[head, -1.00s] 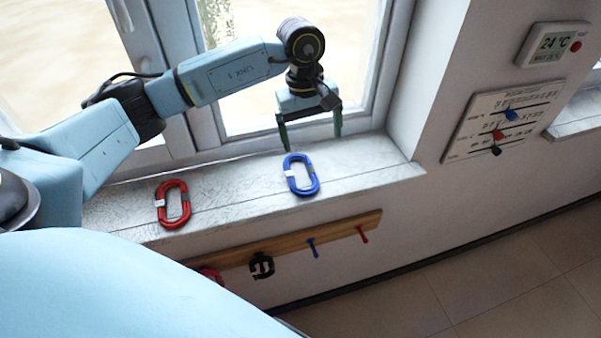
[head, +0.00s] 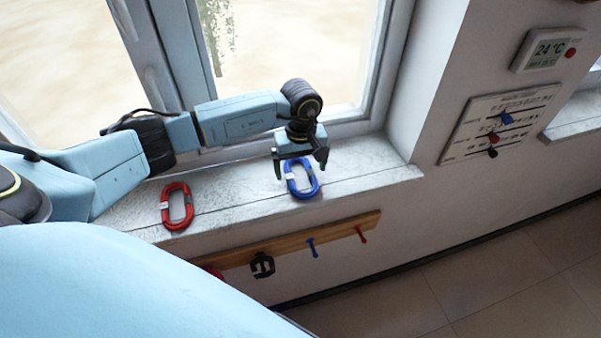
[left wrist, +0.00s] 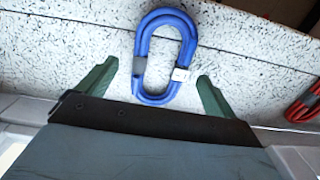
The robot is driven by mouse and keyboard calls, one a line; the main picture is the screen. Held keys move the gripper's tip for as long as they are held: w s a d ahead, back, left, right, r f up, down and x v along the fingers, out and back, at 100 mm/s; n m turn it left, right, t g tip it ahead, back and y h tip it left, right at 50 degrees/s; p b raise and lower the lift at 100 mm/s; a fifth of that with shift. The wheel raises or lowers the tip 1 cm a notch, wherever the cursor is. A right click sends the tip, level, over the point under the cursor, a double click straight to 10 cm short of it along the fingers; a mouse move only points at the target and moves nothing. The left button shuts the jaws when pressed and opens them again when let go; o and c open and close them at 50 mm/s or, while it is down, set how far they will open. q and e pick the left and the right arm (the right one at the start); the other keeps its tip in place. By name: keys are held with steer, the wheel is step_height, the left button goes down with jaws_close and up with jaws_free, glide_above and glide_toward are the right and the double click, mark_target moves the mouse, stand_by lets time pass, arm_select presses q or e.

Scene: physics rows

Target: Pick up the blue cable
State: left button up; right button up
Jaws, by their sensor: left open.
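The blue cable (head: 303,181) is a coiled oval loop with light and grey ties, lying on the window sill. In the left wrist view the blue cable (left wrist: 141,62) lies partly between my open fingers and extends beyond their tips. My left gripper (head: 298,172) is open and low over the sill at the cable. In the left wrist view my left gripper (left wrist: 154,73) has one green finger on each side of the loop, both apart from it. My right gripper is not in view.
A red cable (head: 177,206) lies on the sill (head: 240,200) to the left, and its edge shows in the left wrist view (left wrist: 305,104). A wooden peg rail (head: 335,236) with pegs is below. The window is behind. The sill is clear right of the blue cable.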

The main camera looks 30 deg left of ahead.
arm_select(q)
steer(key=shift+f, duration=0.9)
steer(key=shift+c, duration=0.2)
steer(key=c, duration=1)
steer(key=shift+r, duration=0.15)
steer(key=shift+c, duration=0.2)
step_height(320, 180, up, 10)
steer(key=b, duration=0.1)
